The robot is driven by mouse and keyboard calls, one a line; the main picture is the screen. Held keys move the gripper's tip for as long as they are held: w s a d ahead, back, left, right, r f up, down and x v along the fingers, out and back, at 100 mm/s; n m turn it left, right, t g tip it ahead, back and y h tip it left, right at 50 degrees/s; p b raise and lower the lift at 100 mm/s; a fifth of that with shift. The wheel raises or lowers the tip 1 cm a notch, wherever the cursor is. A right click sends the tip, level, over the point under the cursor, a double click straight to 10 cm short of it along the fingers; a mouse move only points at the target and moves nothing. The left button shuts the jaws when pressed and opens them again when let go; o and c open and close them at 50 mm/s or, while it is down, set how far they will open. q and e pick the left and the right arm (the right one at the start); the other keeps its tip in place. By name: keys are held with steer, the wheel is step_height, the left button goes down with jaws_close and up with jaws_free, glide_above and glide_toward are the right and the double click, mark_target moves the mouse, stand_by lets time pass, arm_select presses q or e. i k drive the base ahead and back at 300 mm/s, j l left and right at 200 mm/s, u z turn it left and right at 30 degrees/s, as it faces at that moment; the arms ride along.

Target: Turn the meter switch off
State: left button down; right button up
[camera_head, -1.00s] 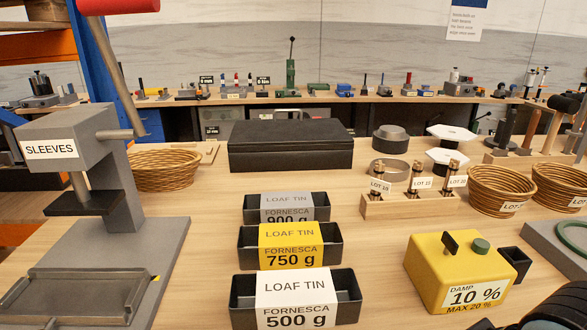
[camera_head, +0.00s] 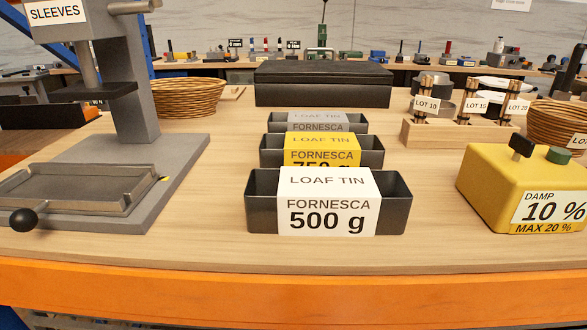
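The meter (camera_head: 487,182) is a yellow box at the right of the table, labelled "DAMP 10 %" and "MAX 20 %". A short dark switch lever (camera_head: 522,146) stands up from its top. A round green button or lamp (camera_head: 559,155) is beside the lever. I cannot tell from the lever whether the switch is on or off. The right side of the meter runs close to the picture's edge. Neither of my grippers is in view.
Three loaf tins stand in a row, the 500 g tin (camera_head: 398,205) nearest. A grey sleeve press (camera_head: 130,85) stands left. A wooden rack (camera_head: 425,134) with lot tubes and a wicker basket (camera_head: 553,125) are behind the meter. The table's orange front edge (camera_head: 300,292) is clear.

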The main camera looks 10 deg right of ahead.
mark_target(522, 146)
steer(key=l+z, duration=0.1)
steer(key=z, duration=0.4)
steer(key=i+z, duration=0.1)
steer(key=z, duration=0.4)
steer(key=l+z, duration=0.15)
steer(key=z, duration=0.35)
steer(key=i+j, duration=0.05)
